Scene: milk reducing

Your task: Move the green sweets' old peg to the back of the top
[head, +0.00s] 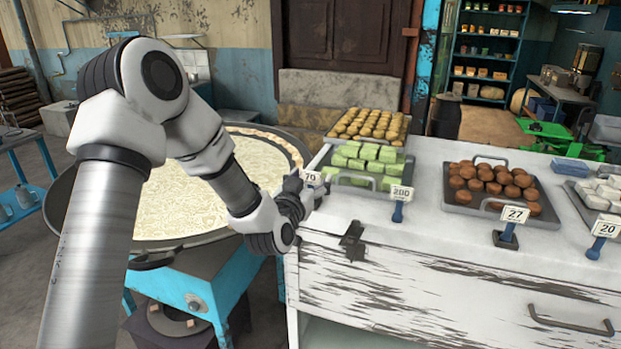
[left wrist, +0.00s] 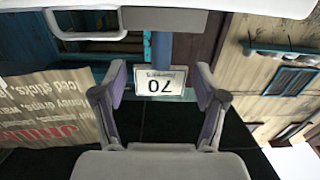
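Green sweets (head: 365,160) are piled on a grey tray (head: 345,180) at the counter's left end. A peg with a white "70" card (head: 311,177) stands at the tray's left front corner. A blue peg with a "200" card (head: 401,192) stands at its right front. My left gripper (head: 306,192) is at the "70" peg. In the left wrist view, my left gripper (left wrist: 160,78) is open, its fingers spread either side of the upside-down "70" card (left wrist: 160,85), with gaps. The peg's blue stem (left wrist: 162,50) shows above the card. My right gripper is not in view.
The white counter top (head: 350,208) has bare room in front of the green tray. Yellow sweets (head: 368,124) stand behind it. Brown sweets (head: 490,183) with a "27" peg (head: 514,215) and a "20" peg (head: 605,228) are to the right. A large pan (head: 165,205) is left.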

